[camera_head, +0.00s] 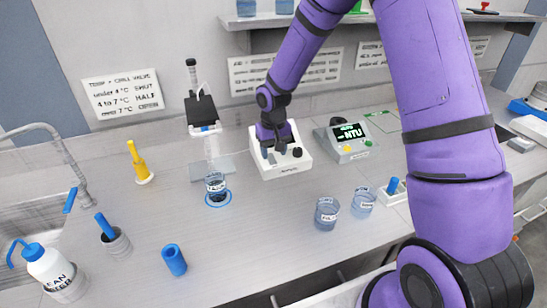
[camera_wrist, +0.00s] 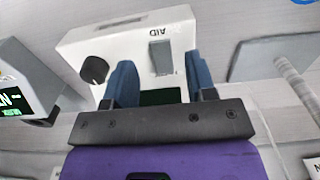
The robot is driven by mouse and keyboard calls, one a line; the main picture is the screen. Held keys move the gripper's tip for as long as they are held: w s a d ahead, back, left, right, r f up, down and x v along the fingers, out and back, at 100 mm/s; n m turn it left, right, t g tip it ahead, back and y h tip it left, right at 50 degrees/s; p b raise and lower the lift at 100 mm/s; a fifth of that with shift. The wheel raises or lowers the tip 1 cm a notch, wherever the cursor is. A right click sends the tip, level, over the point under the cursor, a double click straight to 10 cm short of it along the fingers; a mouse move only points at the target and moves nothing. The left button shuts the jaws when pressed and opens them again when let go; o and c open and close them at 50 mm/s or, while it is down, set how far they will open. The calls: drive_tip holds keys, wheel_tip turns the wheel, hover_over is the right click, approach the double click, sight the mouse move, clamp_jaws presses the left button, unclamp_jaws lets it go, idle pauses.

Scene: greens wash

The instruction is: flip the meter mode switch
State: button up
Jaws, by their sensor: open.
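The grey meter (camera_head: 346,140) has a lit green display reading NTU and small coloured buttons on its front. Part of it also shows at the left edge of the wrist view (camera_wrist: 38,80). I cannot make out a mode switch on it. To its left is a white box (camera_head: 293,166) with a black knob (camera_wrist: 94,70) and a grey rectangular piece (camera_wrist: 159,54) beside small lettering. My gripper (camera_head: 272,152) is over this white box, pointing down. In the wrist view its blue fingers are apart and empty, with the grey piece showing between them. Contact cannot be told.
A black-topped stand (camera_head: 201,110) and a labelled beaker (camera_head: 216,188) are left of the white box. Two beakers (camera_head: 326,214) stand in front of the meter.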

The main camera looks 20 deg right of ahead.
sight(272, 159)
drive_tip(key=shift+f, duration=1.45)
drive_tip(key=c, duration=0.9)
drive_tip(key=shift+w+r+g, duration=0.1)
drive_tip(key=shift+w+g, duration=0.05)
drive_tip(key=shift+g, duration=0.6)
drive_tip(key=shift+w+r+g, duration=0.1)
drive_tip(key=shift+w+g, duration=0.05)
drive_tip(key=shift+g, duration=0.6)
drive_tip(key=o, duration=0.9)
drive_tip(key=shift+r, duration=0.15)
